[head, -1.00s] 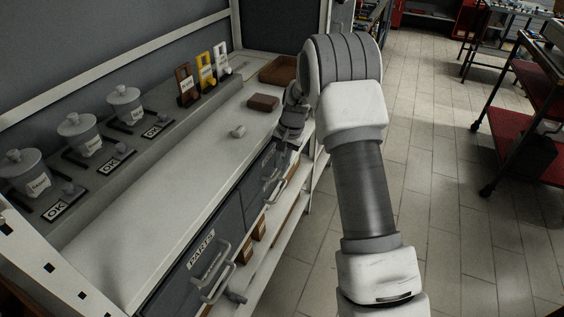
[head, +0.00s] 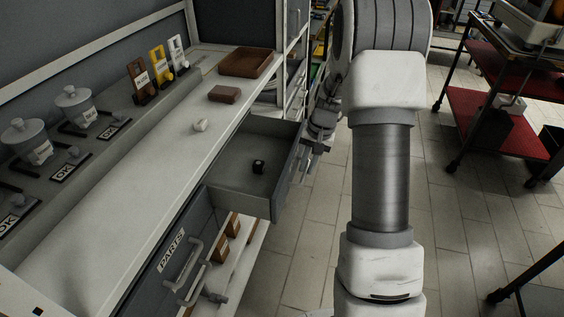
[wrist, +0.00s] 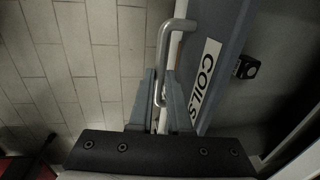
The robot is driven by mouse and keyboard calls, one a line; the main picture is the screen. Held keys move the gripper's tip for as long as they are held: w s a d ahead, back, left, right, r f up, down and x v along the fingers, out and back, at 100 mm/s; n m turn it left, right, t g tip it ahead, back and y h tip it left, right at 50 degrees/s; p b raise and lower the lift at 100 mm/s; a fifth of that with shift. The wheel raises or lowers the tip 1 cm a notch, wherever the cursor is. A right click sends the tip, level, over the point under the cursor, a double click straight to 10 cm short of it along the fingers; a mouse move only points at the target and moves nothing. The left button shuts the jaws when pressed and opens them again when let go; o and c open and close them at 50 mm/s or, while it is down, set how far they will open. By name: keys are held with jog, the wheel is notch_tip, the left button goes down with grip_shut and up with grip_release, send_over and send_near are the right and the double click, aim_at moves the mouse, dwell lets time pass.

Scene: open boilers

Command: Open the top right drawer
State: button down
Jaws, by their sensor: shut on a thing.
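The top right drawer (head: 235,172) stands pulled well out from under the counter in the head view, and its inside shows. A small dark object (head: 258,167) lies in it; it also shows in the wrist view (wrist: 246,66). The wrist view shows the drawer front with a white "COILS" label (wrist: 206,80) and a grey bar handle (wrist: 172,38). My gripper (wrist: 161,88) is shut on this handle at the drawer's outer face. In the head view my gripper (head: 308,153) is at the drawer front, partly hidden by my arm.
A closed drawer labelled "PARTS" (head: 172,250) is nearer, with its own handle (head: 190,270). The counter (head: 130,215) holds a brown block (head: 224,94), a brown tray (head: 246,62) and lidded pots. Tiled floor is clear right of the drawer; a red-shelved cart (head: 500,115) stands farther right.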

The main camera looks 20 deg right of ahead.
jog(key=s+d, duration=0.4)
jog(key=d, duration=0.2)
jog(key=shift+s+b, duration=0.25)
jog(key=shift+b, duration=0.15)
jog(key=shift+d, duration=0.1)
jog(key=c, duration=0.9)
grip_release()
jog(key=shift+o, duration=0.2)
notch_tip(320, 180, up, 17)
jog(key=s+d+p, duration=0.1)
jog(key=d+p, duration=0.1)
jog(key=shift+s+d, duration=0.3)
jog(key=shift+s, duration=0.1)
jog(key=shift+r, duration=0.1)
